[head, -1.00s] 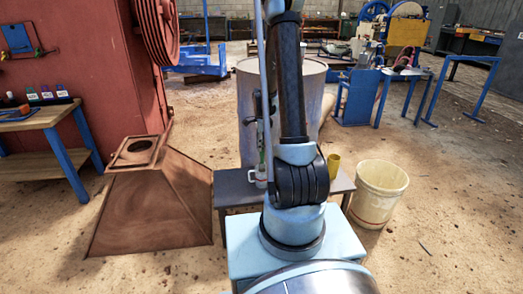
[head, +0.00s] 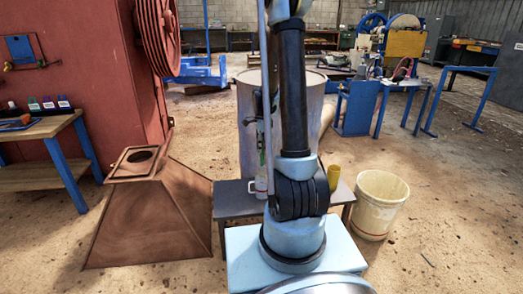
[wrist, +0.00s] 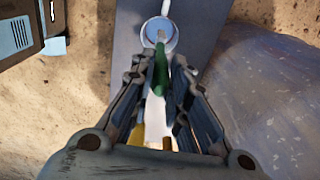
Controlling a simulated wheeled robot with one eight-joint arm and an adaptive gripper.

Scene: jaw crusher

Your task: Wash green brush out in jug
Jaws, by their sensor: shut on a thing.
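The green brush (wrist: 160,80) lies between the two fingers of my gripper (wrist: 160,58) in the wrist view. The gripper is shut on it. Its far end points at the mouth of the jug (wrist: 160,32); how deep it reaches inside I cannot tell. In the head view the white jug (head: 261,187) with a side handle stands upright on the small dark table (head: 232,205), just left of my arm. My gripper (head: 262,135) is above the jug there, partly hidden by my arm.
A yellow cup (head: 333,177) stands on the right of the table, with a cream bucket (head: 378,205) on the floor beside it. A large drum (head: 248,95) rises behind. A rusty hopper (head: 150,215) and a wooden workbench (head: 45,145) are at left.

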